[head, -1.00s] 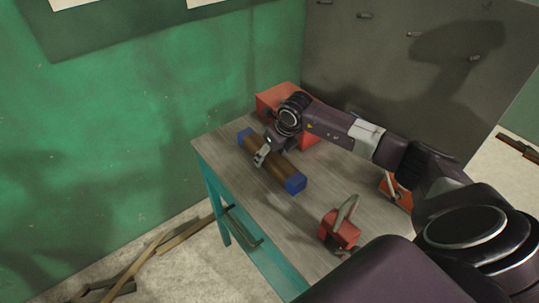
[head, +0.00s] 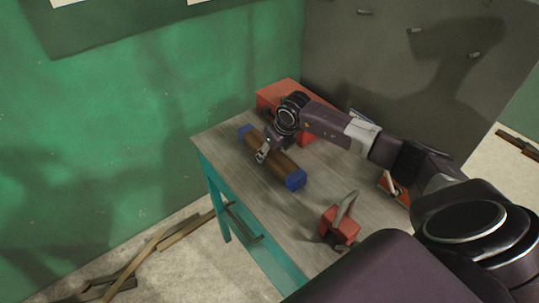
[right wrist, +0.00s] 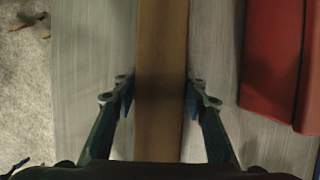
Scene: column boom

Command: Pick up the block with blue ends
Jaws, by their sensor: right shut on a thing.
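The block (head: 283,167) is a long brown wooden bar with blue ends. In the head view it lies on or just above the table, running from upper left to lower right. My right gripper (head: 262,156) is at the block's middle, with its fingers on either side of it. In the right wrist view the brown middle of the block (right wrist: 162,60) runs up between the two fingers of my right gripper (right wrist: 158,100), which are shut on it. I cannot tell whether the block is clear of the table top. My left gripper is not in view.
The block is over a grey wooden table (head: 240,180) with teal legs. A red box (head: 290,92) stands behind my right gripper and shows at right in the wrist view (right wrist: 270,60). A red object with a curved handle (head: 340,222) stands near the front. A green wall is behind.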

